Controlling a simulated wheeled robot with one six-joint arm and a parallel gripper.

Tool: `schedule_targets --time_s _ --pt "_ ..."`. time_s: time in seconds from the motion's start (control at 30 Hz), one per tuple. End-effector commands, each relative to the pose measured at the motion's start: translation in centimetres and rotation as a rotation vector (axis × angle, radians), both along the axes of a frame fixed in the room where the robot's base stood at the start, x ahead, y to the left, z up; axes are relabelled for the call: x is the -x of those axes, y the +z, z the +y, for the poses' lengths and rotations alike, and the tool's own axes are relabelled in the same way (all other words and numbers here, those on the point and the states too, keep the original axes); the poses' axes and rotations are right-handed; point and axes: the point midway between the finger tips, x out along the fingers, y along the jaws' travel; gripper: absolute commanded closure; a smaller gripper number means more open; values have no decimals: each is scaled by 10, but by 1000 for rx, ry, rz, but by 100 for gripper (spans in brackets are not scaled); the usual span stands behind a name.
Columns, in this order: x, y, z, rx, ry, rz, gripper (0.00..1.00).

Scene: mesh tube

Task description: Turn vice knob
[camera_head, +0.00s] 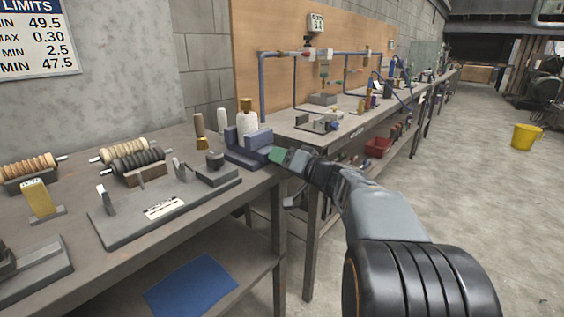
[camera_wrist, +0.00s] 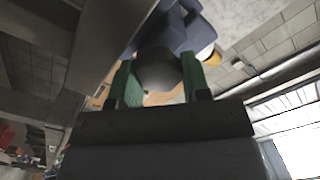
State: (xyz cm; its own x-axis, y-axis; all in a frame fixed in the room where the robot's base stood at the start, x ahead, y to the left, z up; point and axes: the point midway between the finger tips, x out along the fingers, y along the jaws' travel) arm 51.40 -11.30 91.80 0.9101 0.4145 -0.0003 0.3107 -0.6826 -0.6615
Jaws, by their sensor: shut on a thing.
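The blue-grey vice (camera_head: 247,150) sits at the right end of the near workbench, its two jaws upright. In the wrist view the vice's blue body (camera_wrist: 172,35) shows at the top, beyond the fingers. My gripper (camera_head: 275,155) reaches in from the right at the bench edge, with a green fingertip beside the vice. In the wrist view its two green fingers are on either side of the round dark grey vice knob (camera_wrist: 158,70), and my gripper is shut on it. In the head view the knob is hidden by my gripper.
The near workbench (camera_head: 75,225) carries a grey fixture plate (camera_head: 160,208), several spools (camera_head: 135,160) and cylinders left of the vice. A second bench (camera_head: 345,120) with blue pipes runs behind. A blue sheet (camera_head: 190,287) lies on the lower shelf. Open floor and a yellow bucket (camera_head: 525,137) are at right.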

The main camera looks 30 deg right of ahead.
Motion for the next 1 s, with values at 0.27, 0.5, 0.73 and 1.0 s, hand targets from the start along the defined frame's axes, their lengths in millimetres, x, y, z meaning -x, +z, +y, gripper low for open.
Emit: schedule_targets --time_s 0.27,0.5,0.73,1.0 --pt "0 0 0 -5 1 3 80" --pt "0 0 0 -4 1 3 47" --pt "0 -1 0 -4 0 3 31" --pt "0 -2 -1 -5 -2 6 31"
